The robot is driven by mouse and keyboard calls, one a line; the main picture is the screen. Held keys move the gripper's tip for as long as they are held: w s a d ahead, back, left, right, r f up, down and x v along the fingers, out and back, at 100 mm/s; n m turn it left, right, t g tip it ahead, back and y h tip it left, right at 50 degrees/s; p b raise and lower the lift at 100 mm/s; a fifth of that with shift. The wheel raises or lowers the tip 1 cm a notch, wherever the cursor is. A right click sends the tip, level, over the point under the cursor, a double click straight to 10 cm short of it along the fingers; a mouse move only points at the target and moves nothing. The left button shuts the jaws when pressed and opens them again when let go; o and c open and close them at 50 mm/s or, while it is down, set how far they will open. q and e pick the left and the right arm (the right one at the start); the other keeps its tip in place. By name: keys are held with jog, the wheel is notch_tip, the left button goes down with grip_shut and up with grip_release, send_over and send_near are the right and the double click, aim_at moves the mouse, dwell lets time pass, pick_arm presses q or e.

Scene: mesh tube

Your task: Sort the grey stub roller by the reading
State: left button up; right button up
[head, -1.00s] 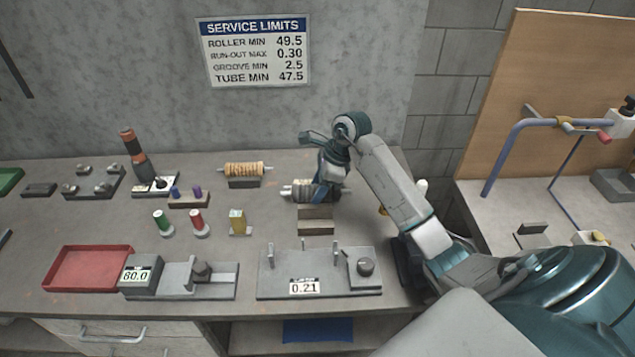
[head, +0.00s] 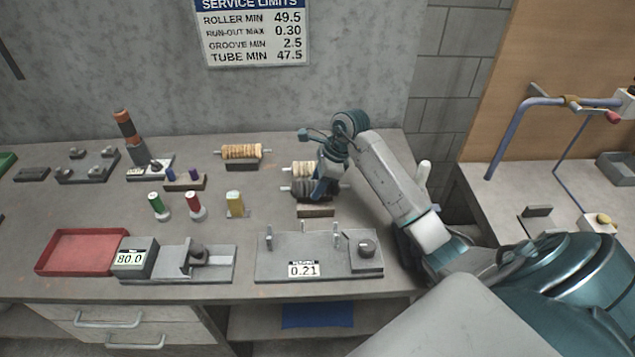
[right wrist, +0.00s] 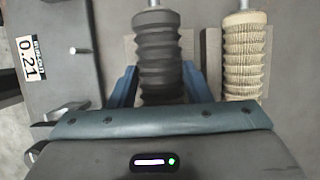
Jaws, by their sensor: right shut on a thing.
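The dark grey ribbed roller (head: 312,189) lies level at the wooden stand (head: 315,211), with a pale roller (head: 301,168) behind it. My right gripper (head: 322,190) is shut on the grey roller from above. The right wrist view shows the grey roller (right wrist: 156,55) between the blue fingers, with stand blocks on both sides below; whether it rests on them I cannot tell. The run-out gauge (head: 275,270) is empty and its display (head: 303,270) reads 0.21. The sign (head: 255,35) gives run-out max 0.30 and roller min 49.5. My left gripper is not in view.
A red tray (head: 82,252) stands at front left, next to a gauge (head: 165,263) whose display looks like 80.0. An orange-brown roller (head: 242,151) lies on a stand behind. Green, red and yellow spools (head: 195,205) stand mid-table. A blue tray (head: 318,315) lies below.

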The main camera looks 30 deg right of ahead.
jog(key=shift+w, duration=0.1)
pick_arm(q)
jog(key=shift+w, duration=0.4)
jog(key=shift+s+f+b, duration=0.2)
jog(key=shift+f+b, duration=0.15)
jog(key=shift+b, duration=0.05)
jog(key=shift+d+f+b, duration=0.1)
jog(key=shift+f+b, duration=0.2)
pick_arm(e)
jog(key=shift+f, duration=0.25)
